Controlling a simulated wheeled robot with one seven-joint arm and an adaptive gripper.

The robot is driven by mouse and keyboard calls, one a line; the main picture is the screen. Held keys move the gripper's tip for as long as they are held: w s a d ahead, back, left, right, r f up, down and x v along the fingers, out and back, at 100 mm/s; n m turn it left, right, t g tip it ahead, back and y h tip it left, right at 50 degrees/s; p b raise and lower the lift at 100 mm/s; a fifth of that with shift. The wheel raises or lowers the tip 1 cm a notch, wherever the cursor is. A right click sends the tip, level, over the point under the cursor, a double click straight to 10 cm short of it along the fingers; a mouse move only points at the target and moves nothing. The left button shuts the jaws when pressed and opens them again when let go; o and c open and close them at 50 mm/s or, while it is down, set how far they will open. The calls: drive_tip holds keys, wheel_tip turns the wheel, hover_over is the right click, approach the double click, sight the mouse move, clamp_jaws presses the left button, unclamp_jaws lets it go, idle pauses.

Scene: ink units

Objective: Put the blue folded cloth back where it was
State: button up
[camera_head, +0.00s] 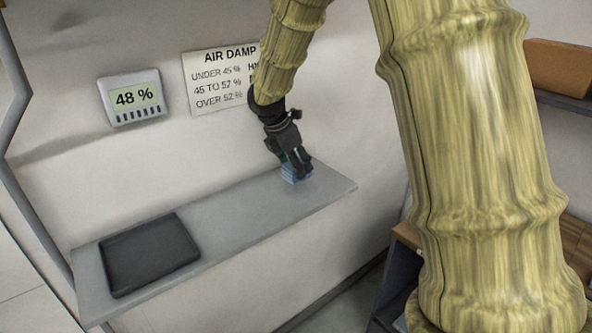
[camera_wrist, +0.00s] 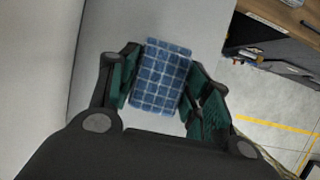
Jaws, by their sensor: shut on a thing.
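The blue folded cloth (camera_wrist: 160,77) has a pale grid pattern and sits between the two fingers of my gripper (camera_wrist: 163,90) in the wrist view. My gripper is shut on it. In the head view my gripper (camera_head: 297,166) points down over the right end of the grey shelf (camera_head: 225,213), with the blue cloth (camera_head: 295,173) at its fingertips. The cloth is at or just above the shelf surface; I cannot tell whether it touches. The fingers partly hide it in the head view.
A black tray (camera_head: 150,254) lies on the left part of the shelf and looks empty. The shelf between tray and cloth is clear. On the wall hang a display reading 48 % (camera_head: 134,97) and an "AIR DAMP" notice (camera_head: 215,80), partly hidden by my arm.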

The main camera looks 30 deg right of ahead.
drive_tip(key=shift+s+f+p, duration=0.15)
drive_tip(key=shift+f+p, duration=0.2)
drive_tip(key=shift+f, duration=0.05)
drive_tip(key=shift+f+p, duration=0.5)
drive_tip(key=shift+f, duration=0.85)
drive_tip(key=o, duration=0.9)
drive_tip(key=b+v, duration=0.4)
drive_tip(key=v, duration=0.8)
drive_tip(key=shift+r, duration=0.1)
